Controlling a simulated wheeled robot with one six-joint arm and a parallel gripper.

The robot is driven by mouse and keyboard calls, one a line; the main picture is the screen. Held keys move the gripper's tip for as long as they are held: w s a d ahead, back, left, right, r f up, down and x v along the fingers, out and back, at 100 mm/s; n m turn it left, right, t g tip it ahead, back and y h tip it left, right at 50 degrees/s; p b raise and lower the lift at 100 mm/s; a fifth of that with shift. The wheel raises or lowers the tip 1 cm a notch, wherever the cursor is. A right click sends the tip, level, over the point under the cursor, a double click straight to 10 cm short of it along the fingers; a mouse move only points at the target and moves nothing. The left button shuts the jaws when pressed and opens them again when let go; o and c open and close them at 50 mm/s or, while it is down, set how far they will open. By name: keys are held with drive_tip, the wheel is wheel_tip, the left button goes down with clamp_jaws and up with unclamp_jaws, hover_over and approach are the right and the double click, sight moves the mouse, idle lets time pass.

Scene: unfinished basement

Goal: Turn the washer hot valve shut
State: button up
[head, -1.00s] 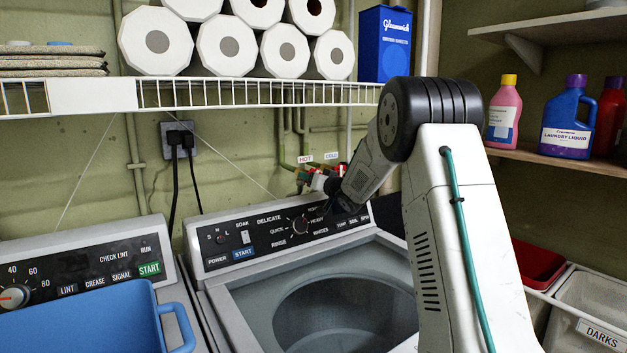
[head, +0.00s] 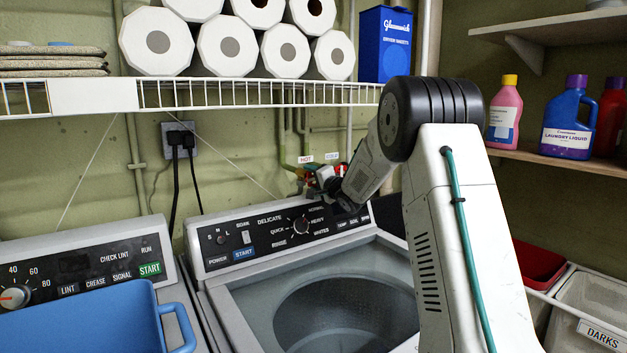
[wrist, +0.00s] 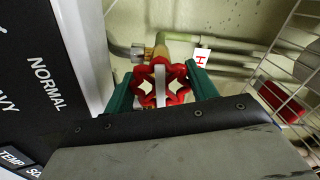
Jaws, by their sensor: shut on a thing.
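The washer hot valve's red star-shaped handle (wrist: 145,74) shows in the wrist view, on a brass body (wrist: 161,51). The white tag beside it (wrist: 202,60) shows an H. My gripper (wrist: 160,82) has its two teal fingers on either side of the handle and is shut on it. A pale bar runs across the handle's middle. In the head view my gripper (head: 322,181) is at the valves behind the washer's panel, below the HOT tag (head: 305,159). My wrist hides much of the handle there.
The COLD tag (head: 332,156) hangs just right of the hot one, with red valve parts below it. The washer's control panel (head: 275,237) lies close under my wrist. A wire shelf (head: 250,93) with paper rolls is above. A blue basket (head: 85,320) stands at left.

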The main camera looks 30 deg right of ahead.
drive_tip(key=shift+m, duration=0.7)
drive_tip(key=o, duration=1)
drive_tip(key=shift+s, duration=0.1)
drive_tip(key=s, duration=0.7)
drive_tip(key=shift+s+d, duration=0.15)
drive_tip(key=shift+s, duration=0.2)
